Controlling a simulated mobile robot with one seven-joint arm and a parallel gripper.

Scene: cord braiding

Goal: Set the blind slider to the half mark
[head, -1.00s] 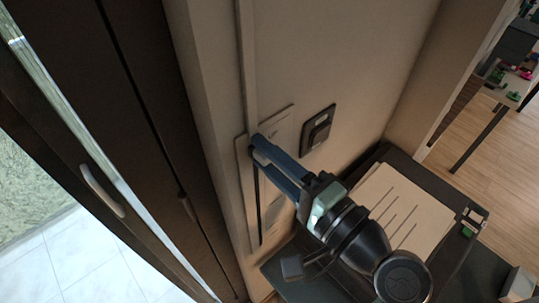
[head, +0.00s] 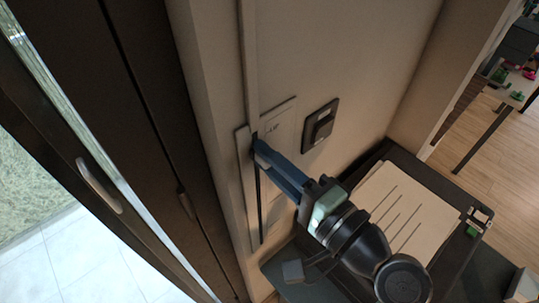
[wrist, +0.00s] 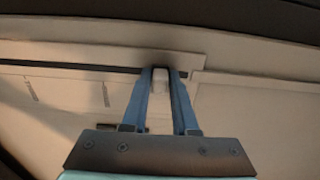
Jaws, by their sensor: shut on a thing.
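The blind slider's long plate (head: 242,165) is fixed upright on the wall, with a dark slot (head: 259,205) running down it. In the wrist view the slot (wrist: 80,69) lies crosswise, mostly to the left of the fingers. My gripper (head: 260,153) has its blue fingers at the upper part of the slot. In the wrist view my gripper (wrist: 165,77) is shut on the pale slider knob (wrist: 160,86), one finger on each side. A marked scale plate (head: 277,128) sits beside the slot; my fingers partly cover it, and its lettering is too small to read.
A dark wall switch (head: 319,125) is right of the scale. A black table (head: 400,158) with a pale slotted board (head: 412,215) stands below it. A dark door or window frame with a handle (head: 100,187) is at the left.

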